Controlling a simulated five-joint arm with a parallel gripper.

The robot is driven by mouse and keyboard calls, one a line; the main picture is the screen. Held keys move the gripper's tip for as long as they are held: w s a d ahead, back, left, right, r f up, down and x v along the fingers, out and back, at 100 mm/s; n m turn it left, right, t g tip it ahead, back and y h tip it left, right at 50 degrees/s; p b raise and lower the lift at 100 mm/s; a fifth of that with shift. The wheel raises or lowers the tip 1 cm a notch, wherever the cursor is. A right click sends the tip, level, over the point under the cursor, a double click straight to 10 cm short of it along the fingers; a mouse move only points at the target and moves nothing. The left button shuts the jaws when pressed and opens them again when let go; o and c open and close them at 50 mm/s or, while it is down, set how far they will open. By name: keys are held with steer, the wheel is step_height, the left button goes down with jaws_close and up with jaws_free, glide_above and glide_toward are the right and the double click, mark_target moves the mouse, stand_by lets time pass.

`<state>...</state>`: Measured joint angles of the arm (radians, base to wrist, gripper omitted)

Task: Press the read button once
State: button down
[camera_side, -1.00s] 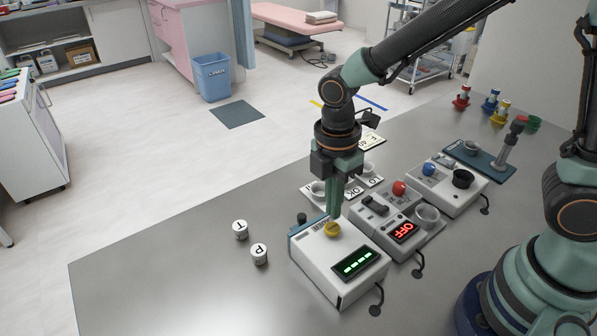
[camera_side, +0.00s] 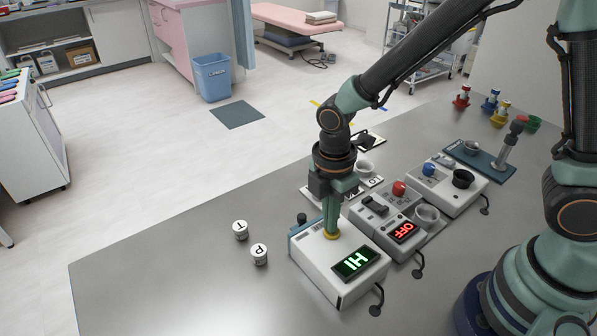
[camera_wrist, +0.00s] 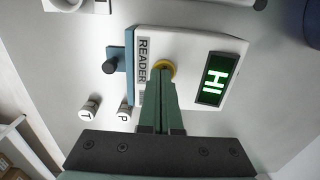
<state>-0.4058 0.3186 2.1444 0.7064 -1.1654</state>
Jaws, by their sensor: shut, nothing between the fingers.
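The reader (camera_side: 316,262) is a white box on the grey table, with a yellow round button (camera_side: 331,235) on its top. Its dark display (camera_side: 356,262) shows green letters reading HI. In the wrist view the box carries the label READER (camera_wrist: 142,62), and the display (camera_wrist: 215,79) also reads HI. My gripper (camera_side: 331,231) is shut and empty, pointing down with its tips at the yellow button and seemingly touching it. In the wrist view the fingers cover part of the button (camera_wrist: 164,66).
Two white cylinders marked T (camera_side: 240,230) and P (camera_side: 259,254) stand left of the reader. A grey device with a red OFF display (camera_side: 404,232) stands close on the right. The front left of the table is clear.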

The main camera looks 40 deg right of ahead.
steer(key=shift+s+d+f, duration=0.15)
steer(key=shift+s+f, duration=0.15)
steer(key=shift+f, duration=0.2)
step_height(320, 180, up, 15)
steer(key=w, duration=0.1)
steer(key=shift+f, duration=0.1)
stand_by(0.6)
steer(key=s+d+r+m+t, duration=0.2)
steer(key=d+m, duration=0.4)
steer(key=m, duration=0.3)
steer(key=s+d+r+m+t, duration=0.1)
steer(key=d+r+m+t, duration=0.1)
steer(key=d+m+t, duration=0.2)
steer(key=d+m, duration=0.3)
steer(key=m, duration=0.2)
steer(key=shift+s+d+r, duration=0.2)
steer(key=shift+s+r, duration=0.05)
steer(key=shift+s, duration=0.1)
